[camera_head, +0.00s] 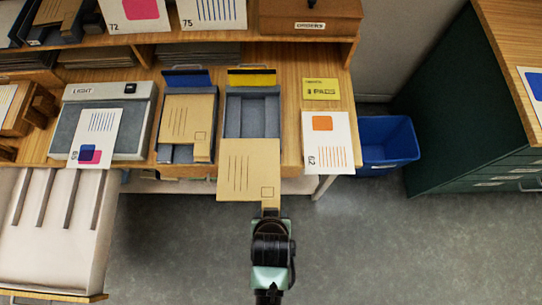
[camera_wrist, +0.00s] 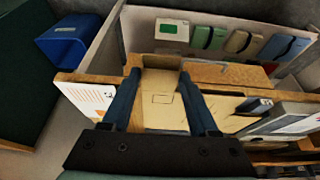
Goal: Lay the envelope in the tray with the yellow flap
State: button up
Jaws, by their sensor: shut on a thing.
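A tan envelope (camera_head: 248,165) with printed lines and a small square is held at its near edge by my gripper (camera_head: 270,213). The gripper is shut on it. The envelope's far part covers the front of the grey tray with the yellow flap (camera_head: 231,112) in the head view; I cannot tell how high above it is. The yellow flap (camera_head: 252,80) stands at the tray's back, and the tray's visible inside looks empty. In the wrist view the envelope (camera_wrist: 160,112) shows between the two dark fingers.
A tray with a blue flap (camera_head: 187,80) stands just left, with another envelope (camera_head: 187,115) in it. A light box (camera_head: 140,95) is further left. A printed card (camera_head: 328,150) and a yellow label (camera_head: 321,89) are at the right. A blue bin (camera_head: 388,142) stands on the floor.

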aim_at(271, 168)
jog(key=w+b, duration=0.6)
jog(key=w, duration=0.8)
jog(key=shift+f+b, duration=0.2)
jog(key=shift+b, duration=0.15)
notch_tip(271, 168, down, 4)
jog(key=shift+r+b, duration=0.25)
jog(key=shift+b, duration=0.75)
jog(key=shift+f+b, duration=0.35)
jog(key=shift+f, duration=0.3)
jog(key=o, duration=1.4)
jog(key=shift+s+r, duration=0.1)
jog(key=p+v, duration=0.1)
jog(key=v, duration=1.1)
jog(key=shift+s+r, duration=0.1)
jog(key=shift+r, duration=0.3)
